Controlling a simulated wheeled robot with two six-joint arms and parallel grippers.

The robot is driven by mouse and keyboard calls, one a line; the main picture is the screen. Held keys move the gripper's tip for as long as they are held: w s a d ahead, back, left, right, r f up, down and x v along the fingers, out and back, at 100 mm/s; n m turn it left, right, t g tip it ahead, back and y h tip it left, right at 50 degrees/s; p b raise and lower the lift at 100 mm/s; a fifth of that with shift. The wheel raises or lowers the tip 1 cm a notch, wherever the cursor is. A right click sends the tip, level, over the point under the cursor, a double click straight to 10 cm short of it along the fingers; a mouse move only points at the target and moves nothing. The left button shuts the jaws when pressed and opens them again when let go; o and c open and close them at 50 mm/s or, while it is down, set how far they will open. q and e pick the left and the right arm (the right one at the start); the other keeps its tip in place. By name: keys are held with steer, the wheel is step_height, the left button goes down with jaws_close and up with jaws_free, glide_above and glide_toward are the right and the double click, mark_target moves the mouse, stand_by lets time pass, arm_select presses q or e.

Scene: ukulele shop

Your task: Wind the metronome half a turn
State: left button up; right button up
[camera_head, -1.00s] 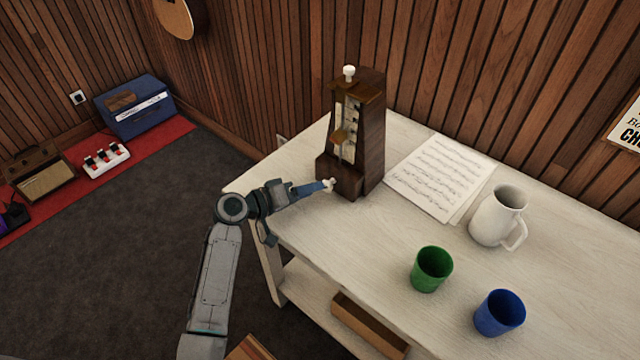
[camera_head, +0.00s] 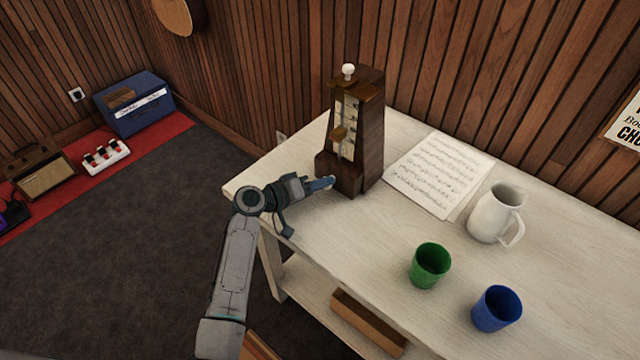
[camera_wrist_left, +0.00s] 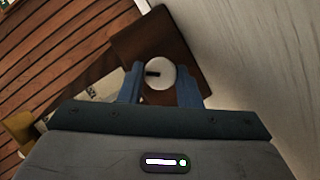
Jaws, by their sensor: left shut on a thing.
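The dark brown wooden metronome (camera_head: 371,130) stands upright at the back left of the white table (camera_head: 385,255). It has a white knob (camera_head: 348,70) on top and a pendulum with a brass weight (camera_head: 338,134) over a pale scale. My left gripper (camera_head: 330,182) is at the metronome's lower side, its blue fingers shut on the winding key. In the left wrist view the key's round white face (camera_wrist_left: 161,77) with a short black mark sits between the two fingers, against the brown metronome side (camera_wrist_left: 150,42). In the head view the fingers mostly hide the key. My right gripper is out of view.
Sheet music (camera_head: 438,174) lies right of the metronome. A white pitcher (camera_head: 494,214), a green cup (camera_head: 430,265) and a blue cup (camera_head: 497,308) stand further right. A wood-slat wall is close behind the table.

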arm_select(q)
steer(key=shift+d+m+y+b, duration=0.1)
steer(key=shift+m+y+b, duration=0.5)
steer(key=shift+m, duration=0.5)
steer(key=shift+s+d+r+m+t+y+b, duration=0.15)
steer(key=shift+m+t+y, duration=0.25)
steer(key=shift+m, duration=0.3)
steer(key=shift+w+a+f+m+t+y+b, duration=0.1)
steer(key=shift+m+t+y+b, duration=0.1)
steer(key=shift+m+y, duration=0.4)
steer(key=o, duration=1)
steer(key=shift+c, duration=0.2)
steer(key=shift+s+r, duration=0.1)
